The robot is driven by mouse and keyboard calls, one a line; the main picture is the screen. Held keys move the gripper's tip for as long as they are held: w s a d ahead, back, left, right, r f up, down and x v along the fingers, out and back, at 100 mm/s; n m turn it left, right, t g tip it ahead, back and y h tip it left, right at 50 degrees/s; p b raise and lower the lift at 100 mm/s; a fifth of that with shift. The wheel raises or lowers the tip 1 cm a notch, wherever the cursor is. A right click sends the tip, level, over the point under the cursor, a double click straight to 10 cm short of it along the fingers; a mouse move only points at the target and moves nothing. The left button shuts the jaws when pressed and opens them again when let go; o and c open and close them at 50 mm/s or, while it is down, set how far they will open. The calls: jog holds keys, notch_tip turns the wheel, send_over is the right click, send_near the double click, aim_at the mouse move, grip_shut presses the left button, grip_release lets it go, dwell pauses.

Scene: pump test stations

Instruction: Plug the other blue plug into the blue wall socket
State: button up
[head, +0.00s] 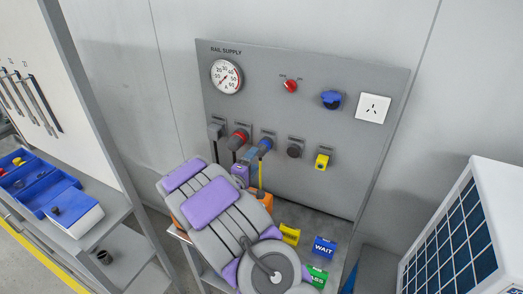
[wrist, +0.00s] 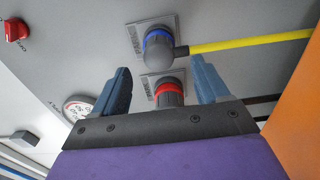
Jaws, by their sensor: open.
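A blue-ringed plug (head: 265,145) with a yellow cable (head: 260,175) sits in the lower row of the grey wall panel. In the wrist view this dark plug with its blue ring (wrist: 159,46) lies just beyond and between my fingertips, with its yellow cable (wrist: 250,42) running right. A blue wall fitting (head: 331,100) with a blue cover is at the panel's upper right; I cannot tell whether its cover is open. My gripper (head: 251,156) is open below the blue-ringed plug; its blue-grey fingers show in the wrist view (wrist: 160,65), holding nothing.
A red plug (head: 240,137) is close beside the blue-ringed one, and a grey plug (head: 214,131) is farther left. A dark round fitting (head: 294,149) and a yellow one (head: 322,161) are to the right. WAIT (head: 325,247) and PASS (head: 316,277) blocks stand below.

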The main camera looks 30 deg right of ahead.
aim_at(259, 154)
jog(key=x, duration=0.3)
jog(key=p+x, duration=0.1)
jog(key=x, duration=0.1)
jog(key=shift+w+d+r, duration=0.2)
jog(key=shift+d+r, duration=0.05)
jog(key=shift+d, duration=0.1)
jog(key=shift+f+p+x, duration=0.2)
jog(key=shift+p+x, duration=0.55)
jog(key=shift+x, duration=0.25)
jog(key=shift+p, duration=1.25)
jog(key=shift+c, duration=0.3)
grip_shut()
jog(key=shift+a, duration=0.1)
dwell(0.4)
jog(key=shift+s+a, duration=0.1)
jog(key=shift+p+v, duration=1.35)
jog(key=shift+v, duration=1.45)
